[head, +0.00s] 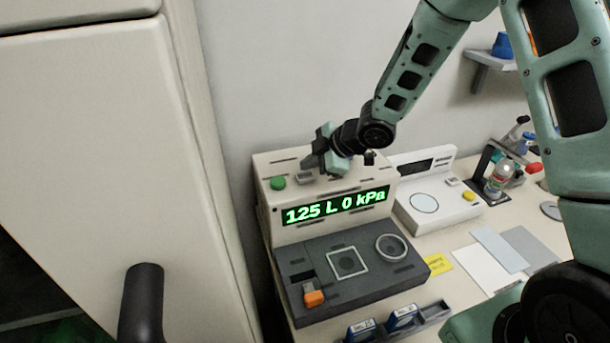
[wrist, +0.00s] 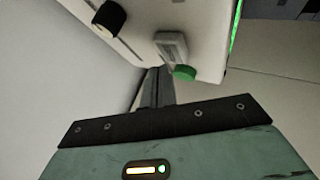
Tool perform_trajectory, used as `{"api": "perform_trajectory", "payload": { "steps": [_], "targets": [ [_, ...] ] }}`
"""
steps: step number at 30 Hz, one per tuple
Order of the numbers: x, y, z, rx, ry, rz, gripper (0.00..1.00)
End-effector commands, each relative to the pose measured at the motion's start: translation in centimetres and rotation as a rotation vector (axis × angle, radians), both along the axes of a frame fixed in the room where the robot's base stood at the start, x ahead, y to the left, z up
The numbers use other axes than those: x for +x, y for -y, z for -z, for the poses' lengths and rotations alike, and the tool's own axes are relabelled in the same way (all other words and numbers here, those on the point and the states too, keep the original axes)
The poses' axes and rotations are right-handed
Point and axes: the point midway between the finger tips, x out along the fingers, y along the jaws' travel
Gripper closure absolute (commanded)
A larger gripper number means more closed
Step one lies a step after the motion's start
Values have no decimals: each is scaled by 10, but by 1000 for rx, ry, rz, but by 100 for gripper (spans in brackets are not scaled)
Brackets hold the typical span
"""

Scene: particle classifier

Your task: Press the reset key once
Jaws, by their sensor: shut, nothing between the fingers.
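The particle classifier (head: 262,209) is a beige box with a green display reading "125 L 0 kPa". On its top are a round green button (head: 278,182), a small grey key (head: 305,177) and a black knob (head: 369,157). No label tells me which is the reset key. My gripper (head: 311,162) is shut and empty, just above the grey key. In the wrist view, my shut fingers (wrist: 158,85) end near the grey key (wrist: 171,46) and the green button (wrist: 184,72); the black knob (wrist: 108,18) is farther off. I cannot tell whether the fingers touch anything.
A dark panel (head: 300,263) with an orange piece (head: 314,298) lies in front of the box. A second beige device (head: 460,206) with a yellow button stands to the right. A tall beige cabinet (head: 85,150) closes in the left side.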

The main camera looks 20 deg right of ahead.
Motion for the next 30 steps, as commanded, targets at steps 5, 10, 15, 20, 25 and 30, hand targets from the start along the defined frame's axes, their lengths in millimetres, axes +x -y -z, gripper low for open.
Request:
{"api": "perform_trajectory", "payload": {
  "steps": [5,10,15,20,25,30],
  "targets": [
    [0,0,0,0,0,0,100],
    [0,0,0,0,0,0,100],
    [0,0,0,0,0,0,100],
    [0,0,3,0,0,0,100],
    [0,0,9,0,0,0,100],
    [0,0,8,0,0,0,100]
  ]
}}
